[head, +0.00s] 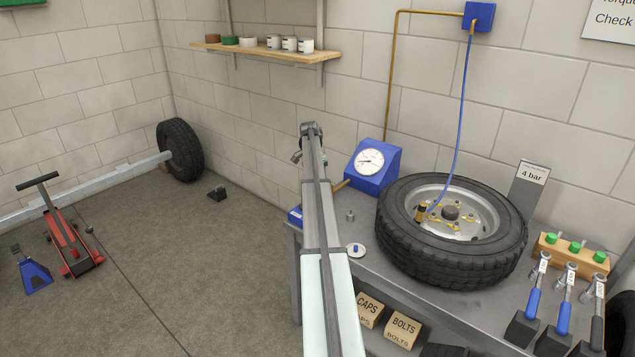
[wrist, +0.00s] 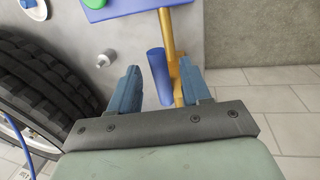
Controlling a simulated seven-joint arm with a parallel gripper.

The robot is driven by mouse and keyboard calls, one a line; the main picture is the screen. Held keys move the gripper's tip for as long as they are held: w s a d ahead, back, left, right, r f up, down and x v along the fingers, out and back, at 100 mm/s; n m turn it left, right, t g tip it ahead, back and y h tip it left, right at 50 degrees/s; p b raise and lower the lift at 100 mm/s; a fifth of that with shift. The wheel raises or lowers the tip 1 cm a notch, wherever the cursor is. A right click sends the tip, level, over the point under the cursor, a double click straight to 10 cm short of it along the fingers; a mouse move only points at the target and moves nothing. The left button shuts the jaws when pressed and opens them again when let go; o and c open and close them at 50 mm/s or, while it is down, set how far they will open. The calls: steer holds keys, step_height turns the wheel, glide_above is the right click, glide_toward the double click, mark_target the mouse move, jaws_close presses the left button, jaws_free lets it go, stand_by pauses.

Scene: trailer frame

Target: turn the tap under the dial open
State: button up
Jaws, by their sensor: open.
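The round white dial (head: 370,161) sits on a sloped blue box (head: 376,180) at the back of the bench. A brass pipe (head: 340,185) leaves the box's left side and runs behind my arm. In the wrist view, the tap's blue handle (wrist: 158,75) lies close beside the brass pipe (wrist: 167,35), roughly along it. My gripper (wrist: 159,67) is open, with one blue-grey finger on each side of the handle. The pipe also passes between the fingers, near the right one. I cannot tell whether either finger touches the handle. In the head view, my arm hides the tap.
A tyre (head: 450,230) lies on the bench (head: 385,300), right of the dial. A small metal fitting (wrist: 105,58) stands left of my fingers. A blue tray (wrist: 130,9) lies at the pipe's other end. Floor (wrist: 275,125) shows to the right, beyond the bench edge.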

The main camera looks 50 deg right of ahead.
step_height(320, 180, up, 13)
steer(key=w, duration=0.2)
steer(key=shift+w, duration=0.3)
steer(key=shift+f, duration=0.15)
